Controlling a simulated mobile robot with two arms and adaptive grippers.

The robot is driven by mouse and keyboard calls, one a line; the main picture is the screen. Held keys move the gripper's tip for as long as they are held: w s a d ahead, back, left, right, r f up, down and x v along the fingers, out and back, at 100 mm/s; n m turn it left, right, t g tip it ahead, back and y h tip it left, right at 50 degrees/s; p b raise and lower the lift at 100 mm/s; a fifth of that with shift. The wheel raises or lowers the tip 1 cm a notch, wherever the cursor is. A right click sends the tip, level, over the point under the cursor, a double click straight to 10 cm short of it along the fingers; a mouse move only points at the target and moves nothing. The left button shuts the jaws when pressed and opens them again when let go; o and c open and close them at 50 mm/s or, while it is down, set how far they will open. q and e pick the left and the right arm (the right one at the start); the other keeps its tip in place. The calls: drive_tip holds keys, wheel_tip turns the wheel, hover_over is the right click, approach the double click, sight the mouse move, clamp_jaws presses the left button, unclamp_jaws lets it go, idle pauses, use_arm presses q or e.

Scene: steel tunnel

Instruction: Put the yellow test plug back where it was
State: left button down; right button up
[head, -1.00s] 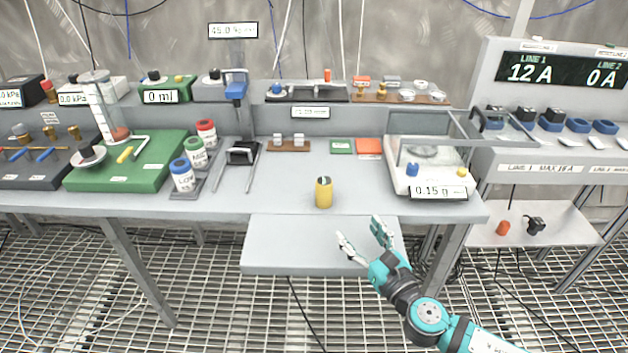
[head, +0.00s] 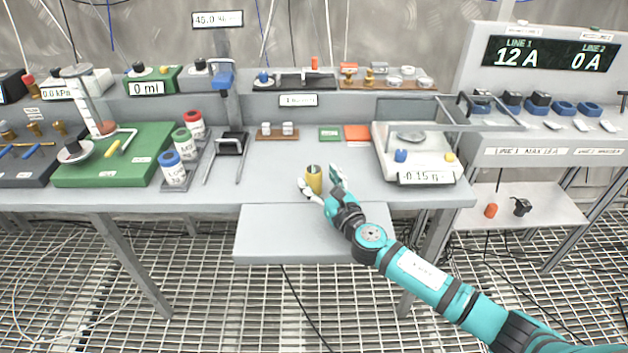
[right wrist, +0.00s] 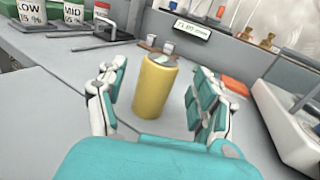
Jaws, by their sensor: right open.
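The yellow test plug (head: 314,180) stands upright on the grey bench near its front edge. It is a yellow cylinder with a greyish top, and it also shows in the right wrist view (right wrist: 155,88). My right gripper (head: 320,182) is open, with one finger on each side of the plug. In the right wrist view my right gripper (right wrist: 158,98) shows a clear gap between the plug and the right finger, and a smaller gap on the left. My left gripper is not in view.
A balance (head: 381,165) with a glass-like frame stands to the right. Labelled bottles (head: 173,172) and a black-topped stand (head: 232,143) are to the left. A small wooden block (head: 277,136) and green and orange pads (head: 357,133) lie behind. A pull-out shelf (head: 290,235) is in front.

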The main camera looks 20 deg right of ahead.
sight(318, 179)
drive_tip(key=w, duration=0.3)
drive_tip(key=shift+w+a, duration=0.2)
drive_tip(key=shift+a, duration=0.15)
drive_tip(key=shift+c, duration=0.2)
clamp_jaws()
idle(0.3)
